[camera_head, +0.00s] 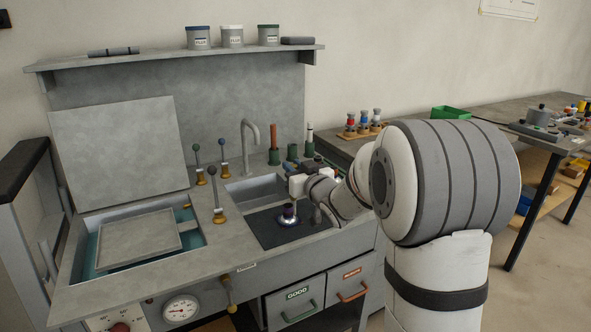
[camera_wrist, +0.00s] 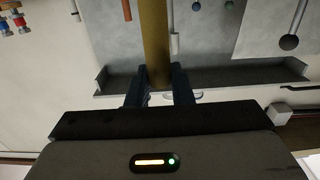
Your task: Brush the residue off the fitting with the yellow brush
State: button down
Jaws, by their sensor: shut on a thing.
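My gripper (camera_wrist: 160,90) is shut on a mustard-yellow rod, the handle of the yellow brush (camera_wrist: 155,40), which runs up out of the wrist view. Its bristles are not visible there. In the head view my gripper's body (camera_head: 300,184) is over the sink's right side, but I cannot make out the brush. The fitting (camera_head: 288,218), silver with a dark purple upper part, stands upright on the dark mat in the front part of the sink. My gripper is above and slightly right of it. I cannot tell whether the brush touches it.
Green holders (camera_head: 273,157) stand behind the sink, one with an orange-brown handle and one with a white handle. A curved tap (camera_head: 250,128) rises there. Knobbed levers (camera_head: 216,190) stand left of the sink. A raised lid (camera_head: 120,150) is farther left.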

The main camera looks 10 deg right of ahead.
jog(key=shift+w+a+f, duration=0.1)
jog(key=shift+w, duration=0.3)
jog(key=shift+s, duration=0.1)
jog(key=shift+s+d, duration=0.2)
jog(key=shift+s, duration=0.5)
notch_tip(320, 180, up, 7)
jog(key=p, duration=0.4)
jog(key=shift+s+d, duration=0.1)
dwell(0.3)
